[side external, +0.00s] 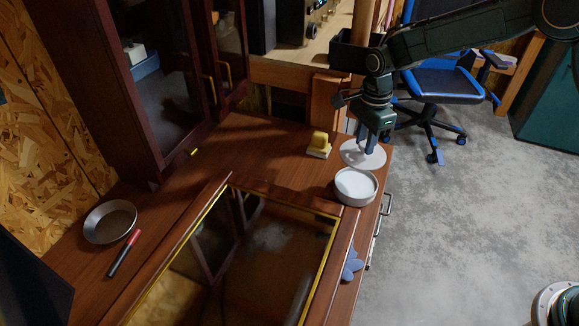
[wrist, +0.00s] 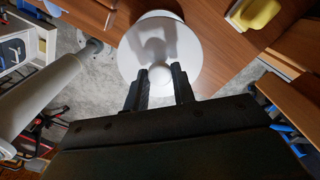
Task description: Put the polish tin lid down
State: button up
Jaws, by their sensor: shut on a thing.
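The polish tin lid is a flat white disc (side external: 352,149) with a round knob (wrist: 160,75) near its middle. My gripper (side external: 366,148) points down and is shut on the knob; it also shows in the wrist view (wrist: 160,84), with a finger on each side. The lid looks level and overlaps the bench's right edge in the side view. Its exact height over the bench is hard to tell. The round white tin (side external: 355,188) stands on the bench just in front of the lid.
A yellow-topped block (side external: 319,145) sits left of the lid. A gold-trimmed glass-panelled frame (side external: 341,240) fills the front middle, with a blue cloth-like piece (side external: 352,264) at its right. A metal bowl (side external: 110,221) and a red-and-black marker (side external: 123,253) lie far left. Clear wood lies behind the frame.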

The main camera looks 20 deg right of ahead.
aim_at(379, 157)
jog(key=s+d+n, duration=0.1)
jog(key=n, duration=0.1)
jog(key=s+d+n, duration=0.2)
jog(key=n, duration=0.1)
jog(key=shift+f, duration=0.4)
jog(key=s+d+f+n, duration=0.1)
jog(key=s+d+n, duration=0.4)
jog(key=s+n, duration=0.4)
jog(key=shift+s+d+f+n, duration=0.15)
jog(key=shift+d+f+n, duration=0.2)
jog(key=shift+n, duration=1.65)
